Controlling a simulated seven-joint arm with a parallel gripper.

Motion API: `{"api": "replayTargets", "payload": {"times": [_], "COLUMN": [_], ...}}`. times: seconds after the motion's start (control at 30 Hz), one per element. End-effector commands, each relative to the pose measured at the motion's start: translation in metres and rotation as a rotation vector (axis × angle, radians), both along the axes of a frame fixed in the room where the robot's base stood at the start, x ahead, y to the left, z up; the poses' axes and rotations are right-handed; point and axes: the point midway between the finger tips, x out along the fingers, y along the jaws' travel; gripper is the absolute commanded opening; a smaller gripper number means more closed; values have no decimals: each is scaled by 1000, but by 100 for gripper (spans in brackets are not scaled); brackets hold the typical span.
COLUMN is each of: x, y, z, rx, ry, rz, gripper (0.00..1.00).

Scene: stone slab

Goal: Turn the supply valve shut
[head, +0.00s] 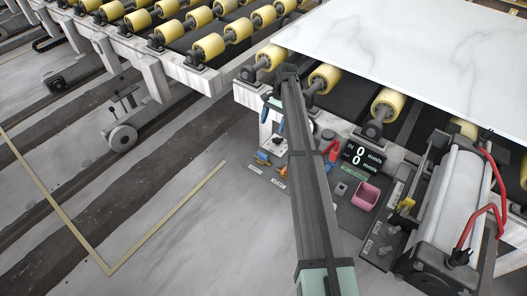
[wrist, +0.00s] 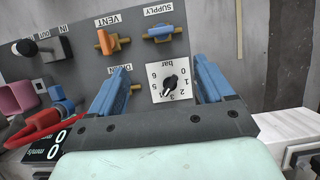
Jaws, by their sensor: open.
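The supply valve (wrist: 162,32) has a small blue lever on a brass body, under a SUPPLY label at the top of the wrist view. Its lever looks roughly in line with the brass stubs. The supply valve also shows in the head view (head: 262,157), small, on the panel. My gripper (wrist: 161,68) is open and empty, its blue fingers on either side of the gauge's place in the picture, with the valve beyond their tips. No contact with the valve shows. In the head view my gripper (head: 273,113) is partly hidden by my arm.
The orange vent valve lever (wrist: 107,42) sits left of the supply valve, crosswise to its brass. A brass drain fitting (wrist: 135,88) is mostly behind my left finger.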

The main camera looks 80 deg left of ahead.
Motion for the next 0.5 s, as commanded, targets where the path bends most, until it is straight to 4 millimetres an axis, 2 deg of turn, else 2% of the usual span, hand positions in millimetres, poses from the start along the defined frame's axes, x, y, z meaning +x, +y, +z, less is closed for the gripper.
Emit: {"api": "replayTargets", "payload": {"times": [0.07, 0.23, 0.5], "x": [-8, -13, -25], "y": [-2, -7, -20], "z": [-3, -16, -57], "rx": [-14, -17, -17], "ry": [3, 4, 4], "rz": [1, 2, 2], "gripper": [81, 81, 81]}}
